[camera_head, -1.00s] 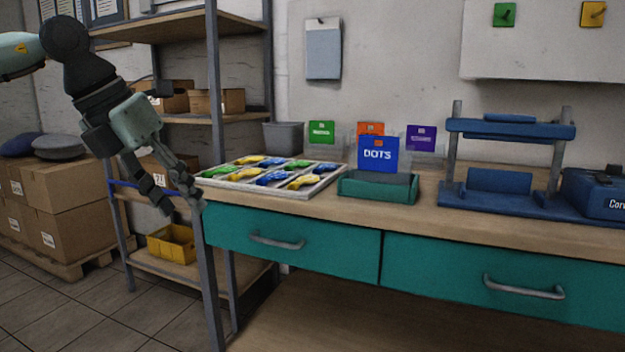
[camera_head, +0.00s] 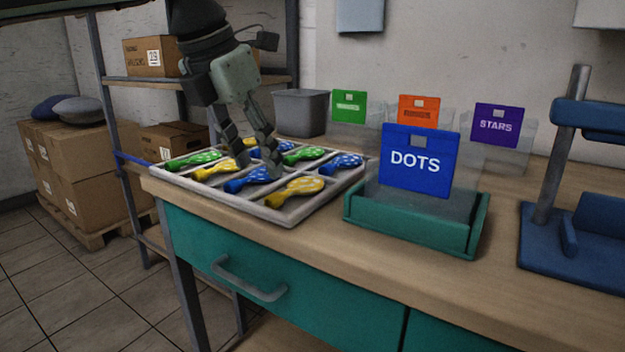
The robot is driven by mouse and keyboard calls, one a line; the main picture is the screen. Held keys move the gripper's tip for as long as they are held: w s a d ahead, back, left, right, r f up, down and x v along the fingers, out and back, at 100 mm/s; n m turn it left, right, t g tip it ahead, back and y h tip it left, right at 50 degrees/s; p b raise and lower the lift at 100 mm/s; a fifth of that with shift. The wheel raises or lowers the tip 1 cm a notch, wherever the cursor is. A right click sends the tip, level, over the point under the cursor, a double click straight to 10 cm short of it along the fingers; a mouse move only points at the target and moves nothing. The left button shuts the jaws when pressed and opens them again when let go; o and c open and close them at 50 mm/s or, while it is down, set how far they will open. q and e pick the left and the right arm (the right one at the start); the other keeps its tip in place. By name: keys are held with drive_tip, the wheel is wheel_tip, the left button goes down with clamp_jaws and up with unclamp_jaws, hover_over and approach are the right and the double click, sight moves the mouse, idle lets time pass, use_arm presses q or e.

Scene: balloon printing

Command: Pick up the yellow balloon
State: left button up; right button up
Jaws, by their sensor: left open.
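A light divided tray (camera_head: 335,199) on the wooden workbench holds balloons in separate compartments. One yellow balloon (camera_head: 294,191) lies in the near right compartment. Another yellow balloon (camera_head: 213,171) lies left of the middle, and more yellow shows behind a finger. Blue balloons (camera_head: 342,162) and green balloons (camera_head: 194,159) lie in other compartments. My left gripper (camera_head: 261,170) is open and points down over the middle of the tray, with its fingers apart and partly hiding balloons behind them. I cannot tell whether its fingertips touch any balloon. My right gripper is not in view.
A green holder (camera_head: 410,224) with a blue DOTS card (camera_head: 419,161) stands right of the tray. Green, orange and purple cards stand behind. A grey bin (camera_head: 301,112) is behind the tray. A blue press (camera_head: 570,240) stands at right. Bare benchtop lies between holder and press.

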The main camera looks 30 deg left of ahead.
sight(273, 194)
use_arm(q)
drive_tip(key=shift+x, duration=0.9)
drive_tip(key=x, duration=0.5)
drive_tip(key=shift+w+d+f, duration=0.15)
drive_tip(key=shift+f, duration=0.05)
drive_tip(key=c, duration=0.8)
